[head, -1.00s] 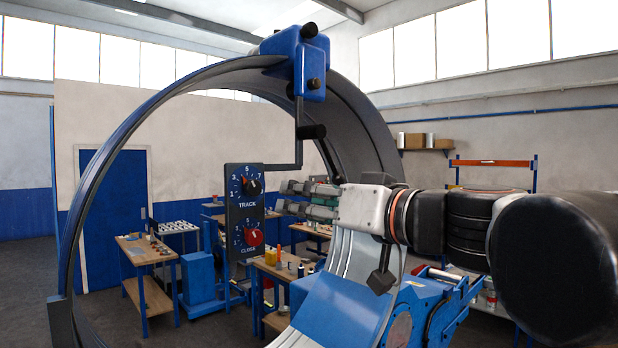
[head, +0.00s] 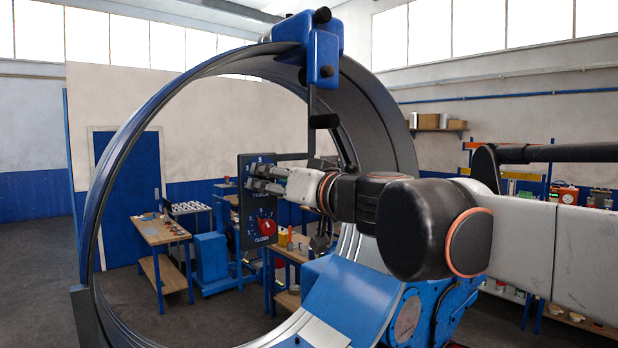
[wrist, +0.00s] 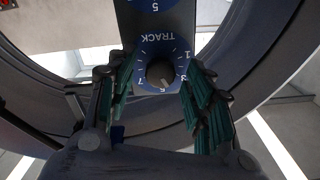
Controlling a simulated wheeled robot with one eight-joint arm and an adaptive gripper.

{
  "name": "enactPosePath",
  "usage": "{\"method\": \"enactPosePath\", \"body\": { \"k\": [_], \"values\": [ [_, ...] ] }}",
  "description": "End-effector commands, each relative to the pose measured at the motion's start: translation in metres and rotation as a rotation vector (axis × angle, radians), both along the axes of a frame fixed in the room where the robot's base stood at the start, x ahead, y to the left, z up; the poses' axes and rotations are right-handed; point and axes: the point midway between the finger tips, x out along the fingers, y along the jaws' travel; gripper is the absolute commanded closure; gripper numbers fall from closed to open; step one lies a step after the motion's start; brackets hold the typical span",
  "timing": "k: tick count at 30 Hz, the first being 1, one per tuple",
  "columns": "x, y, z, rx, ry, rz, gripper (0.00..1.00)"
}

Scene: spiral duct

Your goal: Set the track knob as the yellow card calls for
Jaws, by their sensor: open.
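The track knob (wrist: 160,72) is a small black knob on a blue, numbered dial marked TRACK, upside down in the wrist view. Its light mark appears to point near the 5. The dial sits on a dark panel (head: 246,235) hanging inside the big ring. My gripper (wrist: 160,100) is open, with its green-padded fingers to either side of the knob in the picture. I cannot tell whether they reach around it. In the head view my gripper (head: 265,179) covers the track knob. I cannot make out a yellow card in any view.
A red knob (head: 266,226) sits on the panel's lower dial, below my gripper. The large dark ring (head: 88,225) surrounds the panel. A blue head (head: 318,48) with a black handle (head: 324,121) hangs above. Workbenches (head: 160,231) stand behind the ring.

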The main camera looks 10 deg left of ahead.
Motion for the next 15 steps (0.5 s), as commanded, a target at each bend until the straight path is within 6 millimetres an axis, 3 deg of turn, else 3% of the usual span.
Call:
{"method": "enactPosePath", "body": {
  "k": [11,12,15],
  "values": [
    [0.0041,0.0053,-0.0003,0.000,0.000,0.000,0.53],
    [0.0040,0.0052,-0.0003,0.000,0.000,0.000,0.55],
    [0.0041,0.0051,-0.0003,0.000,0.000,0.000,0.77]
  ]
}}
